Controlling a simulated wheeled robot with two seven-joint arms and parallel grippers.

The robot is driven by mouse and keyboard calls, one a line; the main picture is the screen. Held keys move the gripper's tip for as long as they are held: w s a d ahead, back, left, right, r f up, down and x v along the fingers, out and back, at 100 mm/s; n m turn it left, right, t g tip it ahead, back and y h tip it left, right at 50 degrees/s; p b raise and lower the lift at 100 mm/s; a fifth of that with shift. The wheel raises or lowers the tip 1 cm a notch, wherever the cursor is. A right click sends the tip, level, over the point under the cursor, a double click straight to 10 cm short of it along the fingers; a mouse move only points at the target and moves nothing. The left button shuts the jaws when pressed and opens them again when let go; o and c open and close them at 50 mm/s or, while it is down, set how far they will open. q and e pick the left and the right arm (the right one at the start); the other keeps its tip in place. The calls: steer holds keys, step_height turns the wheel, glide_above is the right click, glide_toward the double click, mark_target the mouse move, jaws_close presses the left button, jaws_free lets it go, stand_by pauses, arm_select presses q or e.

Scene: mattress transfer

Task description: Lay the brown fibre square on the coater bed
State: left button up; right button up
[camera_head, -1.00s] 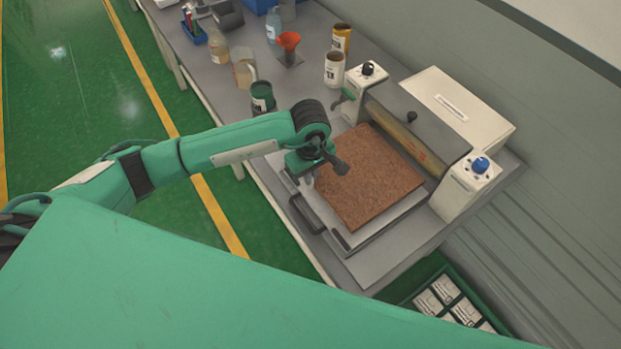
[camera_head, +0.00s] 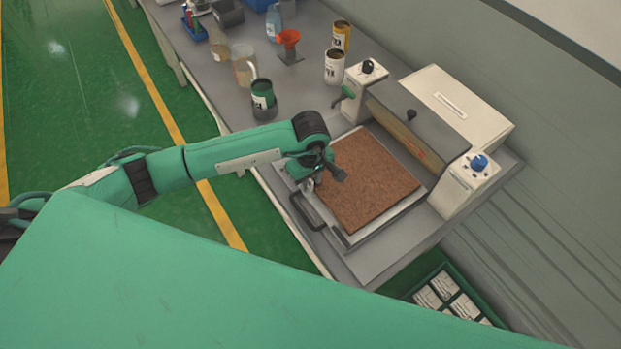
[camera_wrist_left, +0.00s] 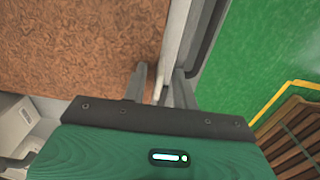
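The brown fibre square (camera_head: 375,185) lies flat over the coater bed (camera_head: 378,228), inside its pale rim, in front of the roller. My left gripper (camera_head: 316,182) is at the square's left edge in the head view, partly hidden by its own wrist. In the left wrist view, my left gripper (camera_wrist_left: 160,88) has its two fingers apart, one by the brown square (camera_wrist_left: 85,45) and one beyond the pale bed edge (camera_wrist_left: 175,40). The fingers look open, with no grip on the square visible. My right gripper is not in view.
The coater's roller cover (camera_head: 418,125) and its blue-knob block (camera_head: 463,185) border the bed. A dark handle (camera_head: 306,212) sticks out in front. A green crate (camera_head: 447,297) is below.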

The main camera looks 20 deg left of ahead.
arm_select(q)
steer(key=shift+r, duration=0.2)
step_height(320, 180, up, 12)
steer(key=b, duration=0.4)
steer(key=shift+b, duration=0.35)
steer(key=shift+f, duration=0.1)
